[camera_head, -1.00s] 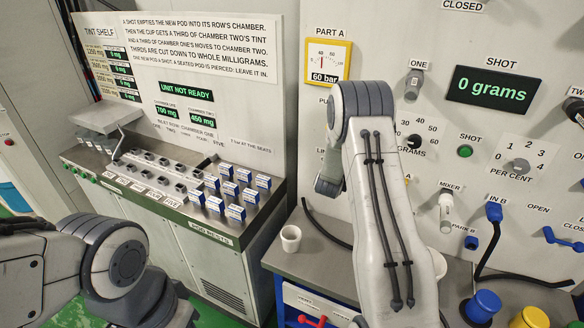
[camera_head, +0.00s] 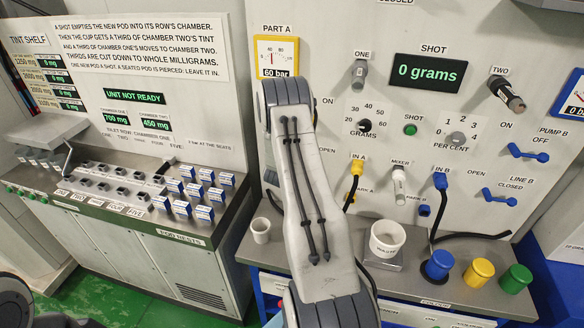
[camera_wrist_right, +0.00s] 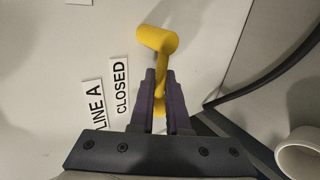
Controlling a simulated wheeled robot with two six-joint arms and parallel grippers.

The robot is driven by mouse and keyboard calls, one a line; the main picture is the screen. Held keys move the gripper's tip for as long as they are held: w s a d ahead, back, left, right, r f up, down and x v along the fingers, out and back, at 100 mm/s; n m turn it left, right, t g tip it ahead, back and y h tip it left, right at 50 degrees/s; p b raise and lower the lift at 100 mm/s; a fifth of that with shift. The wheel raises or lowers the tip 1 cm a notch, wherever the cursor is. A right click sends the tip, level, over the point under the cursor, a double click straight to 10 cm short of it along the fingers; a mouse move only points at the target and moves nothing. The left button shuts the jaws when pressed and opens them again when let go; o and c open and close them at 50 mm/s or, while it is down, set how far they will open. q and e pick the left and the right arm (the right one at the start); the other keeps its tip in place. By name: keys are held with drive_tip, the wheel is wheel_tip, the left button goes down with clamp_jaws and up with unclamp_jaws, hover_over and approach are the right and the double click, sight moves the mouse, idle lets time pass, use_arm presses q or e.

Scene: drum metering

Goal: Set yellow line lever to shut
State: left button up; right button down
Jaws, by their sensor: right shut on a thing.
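The yellow lever (camera_wrist_right: 158,62) shows in the right wrist view, on the pale panel beside the LINE A label (camera_wrist_right: 97,104) and the CLOSED label (camera_wrist_right: 121,86). Its thick round end is at the top of that picture, and its thin handle runs down between my fingers. My right gripper (camera_wrist_right: 163,92) is shut on this handle. In the head view my right forearm hides the lever and the gripper. The dial's needle and the lever's exact setting cannot be read from this angle. My left gripper is out of view.
A white cup (camera_head: 261,230) stands on the bench left of my right arm; a larger white pot (camera_head: 387,239) stands right of it. Blue, yellow and green caps line the bench front. Blue levers (camera_head: 527,152) sit at the panel's right. A dark hose (camera_wrist_right: 270,75) runs near my gripper.

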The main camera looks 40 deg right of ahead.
drive_tip(key=c, duration=1.2)
unclamp_jaws()
drive_tip(key=shift+f, duration=0.1)
drive_tip(key=shift+o, duration=0.2)
drive_tip(key=b+v, duration=0.2)
drive_tip(key=v, duration=0.8)
drive_tip(key=shift+a+b, duration=0.2)
drive_tip(key=shift+b, duration=0.15)
drive_tip(key=shift+s, duration=0.1)
